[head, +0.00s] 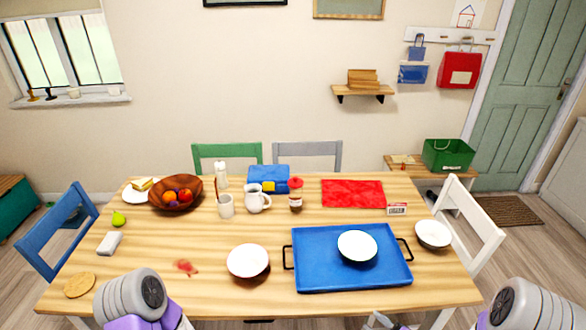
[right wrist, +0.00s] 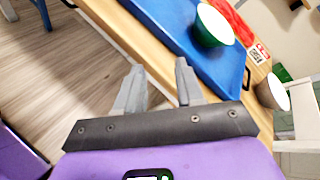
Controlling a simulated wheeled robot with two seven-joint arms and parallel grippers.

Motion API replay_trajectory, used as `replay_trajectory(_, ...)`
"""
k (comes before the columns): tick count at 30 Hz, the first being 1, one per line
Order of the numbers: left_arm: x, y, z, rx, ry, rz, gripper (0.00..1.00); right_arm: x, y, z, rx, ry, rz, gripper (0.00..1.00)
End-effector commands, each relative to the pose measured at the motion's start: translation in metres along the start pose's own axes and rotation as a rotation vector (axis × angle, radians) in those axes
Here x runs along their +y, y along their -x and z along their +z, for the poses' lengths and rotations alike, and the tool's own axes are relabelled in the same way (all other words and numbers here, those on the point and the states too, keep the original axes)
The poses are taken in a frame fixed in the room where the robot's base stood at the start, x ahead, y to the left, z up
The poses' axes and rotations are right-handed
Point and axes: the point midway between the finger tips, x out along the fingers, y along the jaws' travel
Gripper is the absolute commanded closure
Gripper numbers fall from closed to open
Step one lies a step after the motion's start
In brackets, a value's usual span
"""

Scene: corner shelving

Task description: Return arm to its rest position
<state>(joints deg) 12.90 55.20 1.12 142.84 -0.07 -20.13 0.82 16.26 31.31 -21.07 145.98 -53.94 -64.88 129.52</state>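My right gripper (head: 382,321) shows only as grey fingertips at the bottom edge of the head view, at the table's near edge. In the right wrist view its two fingers (right wrist: 159,68) stand apart with nothing between them, so it is open and empty. The floor and the table edge show beyond the fingers.
The wooden table (head: 210,300) lies ahead. A white chair (head: 480,229) stands at the right.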

Motion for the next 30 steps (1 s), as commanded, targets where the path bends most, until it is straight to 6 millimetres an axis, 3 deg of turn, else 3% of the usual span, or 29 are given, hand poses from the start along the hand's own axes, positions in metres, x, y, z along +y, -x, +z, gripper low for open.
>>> replay_trajectory(8, 0.0, -0.001, -0.001, 0.002, -0.001, 0.0, 0.57, 0.03, -0.017, -0.018, 0.098, 0.247, 0.098, 0.63)
replay_trajectory(14, 0.0, 0.0, -0.001, 0.002, -0.001, 0.0, 0.57, 0.068, -0.028, -0.034, 0.167, 0.512, 0.249, 0.63)
replay_trajectory(22, 0.0, -0.001, -0.001, 0.002, 0.0, 0.0, 0.57, 0.148, -0.031, -0.05, 0.128, 0.967, 0.609, 0.63)
replay_trajectory(30, 0.0, -0.001, -0.001, 0.002, 0.0, 0.0, 0.57, 0.226, -0.014, -0.043, -0.139, 1.31, 0.938, 0.63)
